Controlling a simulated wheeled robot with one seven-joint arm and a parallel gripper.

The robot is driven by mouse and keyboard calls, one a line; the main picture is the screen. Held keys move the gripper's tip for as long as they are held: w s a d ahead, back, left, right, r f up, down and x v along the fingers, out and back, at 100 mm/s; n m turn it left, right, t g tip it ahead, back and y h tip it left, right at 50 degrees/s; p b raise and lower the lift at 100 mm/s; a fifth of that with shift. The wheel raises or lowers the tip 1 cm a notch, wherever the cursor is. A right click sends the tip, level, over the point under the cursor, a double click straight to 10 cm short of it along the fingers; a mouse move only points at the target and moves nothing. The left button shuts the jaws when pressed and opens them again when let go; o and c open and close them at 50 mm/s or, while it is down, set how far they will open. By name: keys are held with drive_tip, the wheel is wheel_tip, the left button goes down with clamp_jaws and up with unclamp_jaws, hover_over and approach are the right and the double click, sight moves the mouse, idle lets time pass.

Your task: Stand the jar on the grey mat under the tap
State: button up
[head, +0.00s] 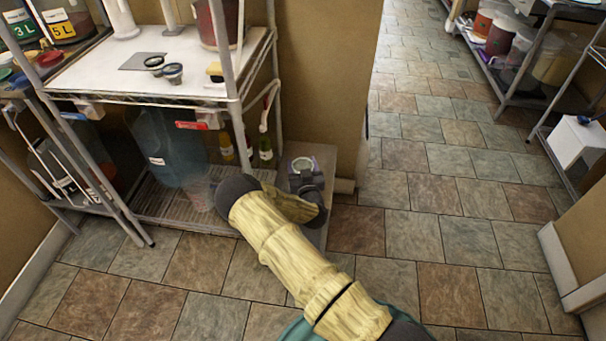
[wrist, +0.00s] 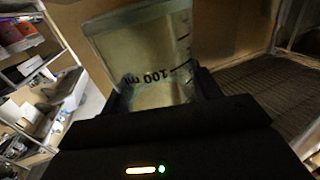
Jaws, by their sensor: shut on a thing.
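My gripper (head: 306,187) is at the right end of the shelf unit, low and near the wall. It is shut on a jar (head: 302,164), whose open-looking top shows pale with a purplish rim. In the wrist view the clear jar (wrist: 150,55) sits between the fingers and carries a 100 ml mark. A grey mat (head: 142,61) lies flat on the white shelf top, well to the left of and above my gripper. I cannot tell for certain which part is the tap.
Two small dark-rimmed round items (head: 172,73) stand beside the mat. A dark red vessel (head: 218,22) stands at the back of the shelf top. The metal shelf post (head: 228,60) lies between my gripper and the mat.

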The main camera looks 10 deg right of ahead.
drive_tip(key=shift+f+b, duration=0.4)
drive_tip(key=shift+f, duration=1.4)
drive_tip(key=o, duration=1.1)
drive_tip(key=shift+f, duration=0.15)
drive_tip(key=shift+s, duration=0.1)
drive_tip(key=s+p, duration=0.2)
drive_tip(key=s, duration=1)
drive_tip(key=shift+w+d+r, duration=0.1)
drive_tip(key=shift+w+r, duration=0.05)
drive_tip(key=shift+r, duration=0.05)
